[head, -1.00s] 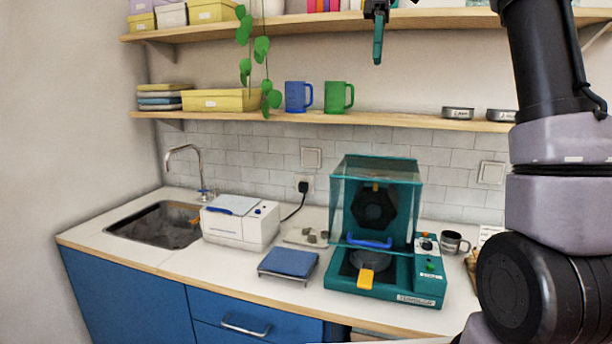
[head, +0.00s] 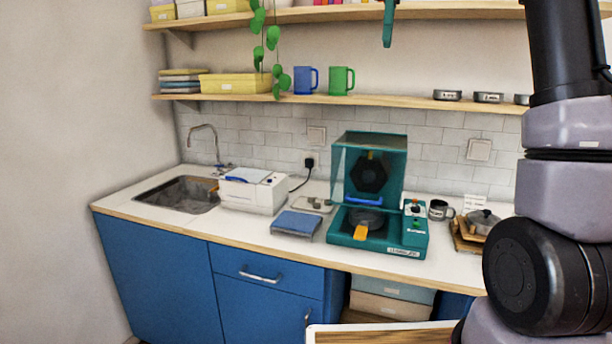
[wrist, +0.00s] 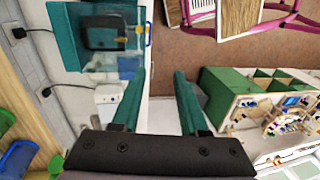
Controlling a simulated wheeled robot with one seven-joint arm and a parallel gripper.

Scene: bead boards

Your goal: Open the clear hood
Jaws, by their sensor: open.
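The clear hood (head: 352,160) is a see-through, teal-edged box on a teal press (head: 408,237) on the counter. It looks lowered, with its blue handle (head: 364,200) low at the front. A dark hexagonal plate (head: 369,174) shows through it, and a yellow handle (head: 360,232) sticks out in front. My gripper (head: 389,22) is at the top edge of the head view, mostly cut off, above the hood and apart from it. In the wrist view my gripper (wrist: 158,85) has its teal fingers wide apart with nothing between them; the hood (wrist: 70,25) is at upper left.
A blue pad (head: 296,223) and a white machine (head: 252,191) stand left of the press, then the sink (head: 178,195). A grey mug (head: 439,209) and a lidded pot (head: 482,221) stand to its right. Shelves (head: 340,98) with mugs hang above. A board edge (head: 380,334) shows at the bottom.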

